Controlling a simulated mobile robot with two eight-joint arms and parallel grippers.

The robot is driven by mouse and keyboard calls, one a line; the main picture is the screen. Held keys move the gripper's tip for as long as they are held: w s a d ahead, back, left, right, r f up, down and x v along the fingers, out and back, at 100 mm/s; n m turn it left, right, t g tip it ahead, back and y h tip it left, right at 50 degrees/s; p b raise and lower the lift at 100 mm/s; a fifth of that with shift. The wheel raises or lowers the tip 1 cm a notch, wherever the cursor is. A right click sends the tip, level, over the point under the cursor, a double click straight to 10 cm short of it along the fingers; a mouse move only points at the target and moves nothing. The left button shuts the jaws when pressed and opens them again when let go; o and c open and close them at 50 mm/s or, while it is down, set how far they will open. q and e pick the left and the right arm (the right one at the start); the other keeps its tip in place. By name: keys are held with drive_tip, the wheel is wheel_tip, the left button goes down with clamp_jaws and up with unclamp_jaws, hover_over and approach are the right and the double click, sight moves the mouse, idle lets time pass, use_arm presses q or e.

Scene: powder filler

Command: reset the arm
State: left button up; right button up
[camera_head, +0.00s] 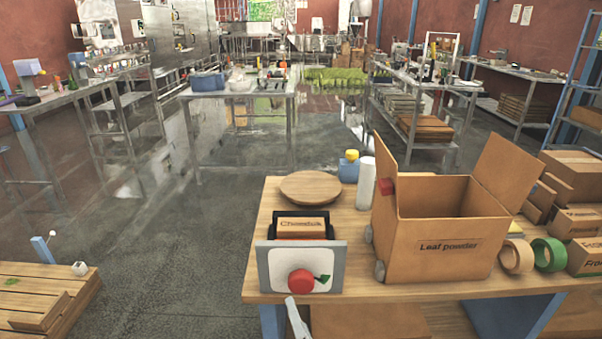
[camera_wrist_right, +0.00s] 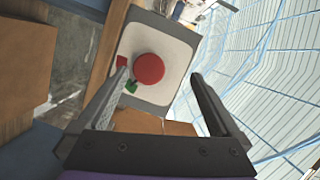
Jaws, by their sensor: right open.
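My right gripper shows only as a small pale part at the bottom of the head view (camera_head: 297,319), just in front of the table edge. In the right wrist view my right gripper (camera_wrist_right: 159,76) is open, with its two dark fingers spread and nothing between them. Beyond the fingers is a grey and white panel with a round red button (camera_wrist_right: 148,69) and a small green piece. The same panel (camera_head: 262,268) stands at the table's front left in the head view, apart from the fingers. My left gripper is not in view.
The wooden table (camera_head: 400,291) also holds an open cardboard box marked "Leaf powder" (camera_head: 440,262), a round wooden board (camera_head: 311,186), a white bottle (camera_head: 365,184) and tape rolls (camera_head: 549,254). A wooden pallet (camera_head: 40,290) lies at left. The floor between is clear.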

drive_tip(key=s+d+f+n+g+h, duration=0.2)
drive_tip(key=s+d+f+n+g, duration=0.4)
drive_tip(key=s+d, duration=0.25)
drive_tip(key=s+d+f+n+g+h, duration=0.2)
drive_tip(key=s+d+f+n+g, duration=0.35)
drive_tip(key=s+d, duration=0.3)
use_arm(q)
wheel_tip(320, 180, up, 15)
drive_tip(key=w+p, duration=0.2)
drive_tip(key=p, duration=1.1)
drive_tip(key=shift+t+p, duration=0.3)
use_arm(e)
wheel_tip(320, 180, up, 14)
drive_tip(key=d, duration=0.1)
drive_tip(key=shift+h, duration=0.3)
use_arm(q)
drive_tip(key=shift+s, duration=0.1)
use_arm(e)
drive_tip(key=shift+s+t, duration=0.2)
drive_tip(key=shift+t, duration=0.05)
drive_tip(key=shift+w, duration=0.1)
